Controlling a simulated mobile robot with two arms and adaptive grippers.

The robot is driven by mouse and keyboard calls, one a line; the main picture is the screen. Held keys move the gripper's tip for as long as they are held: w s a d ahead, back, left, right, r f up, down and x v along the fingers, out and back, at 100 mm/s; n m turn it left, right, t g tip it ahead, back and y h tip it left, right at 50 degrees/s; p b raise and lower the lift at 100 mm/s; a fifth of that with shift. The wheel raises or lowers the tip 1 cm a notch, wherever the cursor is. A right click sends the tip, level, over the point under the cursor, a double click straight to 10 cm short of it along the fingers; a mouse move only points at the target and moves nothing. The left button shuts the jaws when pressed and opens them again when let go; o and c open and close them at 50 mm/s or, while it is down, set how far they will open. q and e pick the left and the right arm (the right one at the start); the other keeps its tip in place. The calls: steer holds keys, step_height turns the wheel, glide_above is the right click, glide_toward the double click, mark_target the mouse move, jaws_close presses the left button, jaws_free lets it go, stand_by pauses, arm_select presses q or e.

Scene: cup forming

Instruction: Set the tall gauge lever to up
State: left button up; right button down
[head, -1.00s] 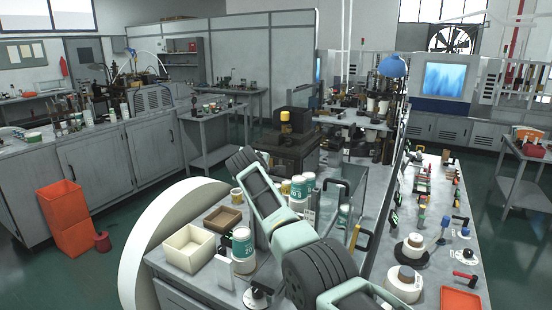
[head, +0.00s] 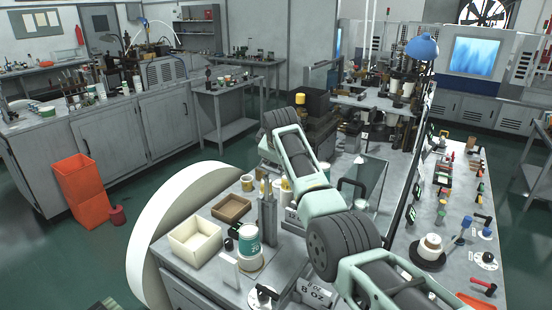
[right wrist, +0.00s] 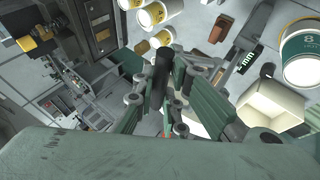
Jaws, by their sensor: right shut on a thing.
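My right gripper (right wrist: 160,92) shows in the right wrist view, its green finger linkages closed around a dark, rod-like handle (right wrist: 161,70). This appears to be the tall gauge lever; where it joins its base is hidden by the fingers. In the head view my right arm reaches in from the lower right over the bench, and its fingertips are hidden or too small to make out. A tall grey upright (head: 267,222) stands on the bench below the arm's end. A grey piece marked in mm (right wrist: 246,50) shows in the right wrist view. My left gripper is not in view.
A cream box (head: 195,238), a brown tray (head: 232,208) and a white-and-green can (head: 249,240) stand left of the arm. A glass panel (head: 370,185) rises to its right. Levers and knobs crowd the right bench. An orange bin (head: 78,190) stands on the floor.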

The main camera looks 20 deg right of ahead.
steer(key=shift+d, duration=0.1)
steer(key=c, duration=2.1)
jaws_free()
steer(key=shift+f, duration=0.1)
steer(key=shift+o, duration=0.3)
steer(key=shift+w+d+f, duration=0.1)
steer(key=shift+w+d, duration=0.05)
steer(key=shift+s+a+r, duration=0.2)
steer(key=shift+s+r, duration=0.15)
steer(key=shift+r, duration=0.1)
steer(key=v, duration=1)
steer(key=shift+s+r, duration=0.25)
steer(key=shift+r, duration=0.05)
steer(key=shift+f, duration=0.1)
